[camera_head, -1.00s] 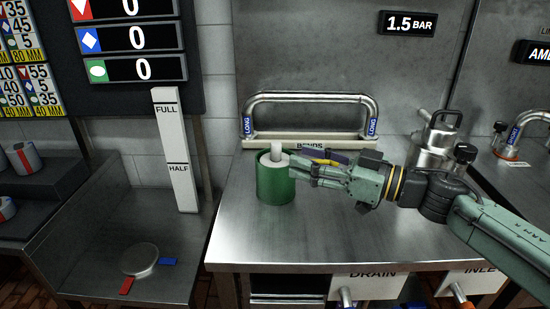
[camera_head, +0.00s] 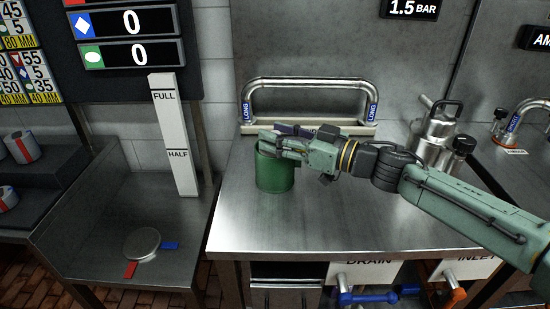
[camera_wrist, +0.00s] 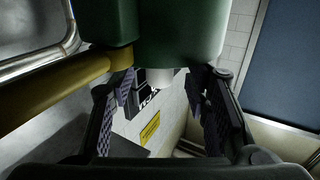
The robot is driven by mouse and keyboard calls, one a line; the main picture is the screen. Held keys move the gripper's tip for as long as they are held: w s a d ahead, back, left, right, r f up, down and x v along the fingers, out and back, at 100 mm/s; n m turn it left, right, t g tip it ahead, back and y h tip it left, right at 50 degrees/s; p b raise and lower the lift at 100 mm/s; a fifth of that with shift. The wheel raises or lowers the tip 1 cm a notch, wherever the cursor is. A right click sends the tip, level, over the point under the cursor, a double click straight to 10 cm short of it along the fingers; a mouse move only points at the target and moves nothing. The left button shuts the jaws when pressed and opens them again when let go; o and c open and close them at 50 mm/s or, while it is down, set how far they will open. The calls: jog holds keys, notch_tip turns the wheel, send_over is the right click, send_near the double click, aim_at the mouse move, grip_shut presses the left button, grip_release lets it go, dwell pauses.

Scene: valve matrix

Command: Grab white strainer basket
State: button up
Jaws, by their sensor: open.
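The green canister (camera_head: 275,175) stands upright on the steel bench. The white strainer basket inside it, with its upright post, is mostly hidden in the head view by my gripper (camera_head: 283,143). My gripper reaches in from the right, over the canister's top. The wrist view looks upside down. There the canister's green side (camera_wrist: 185,30) is at the top, and the basket's white post (camera_wrist: 160,78) points down in the picture, between my open fingers (camera_wrist: 165,100). I cannot tell whether either finger touches the post.
A bent pipe (camera_head: 310,83) on a pale stand is behind the canister. A metal flask (camera_head: 437,135) stands to the right. A white FULL/HALF gauge post (camera_head: 175,135) and a round pad (camera_head: 141,244) are on the lower bench at left. The bench front is clear.

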jog(key=shift+w+a, duration=0.15)
jog(key=shift+a, duration=0.15)
jog(key=shift+c, duration=0.3)
grip_shut()
dwell(0.5)
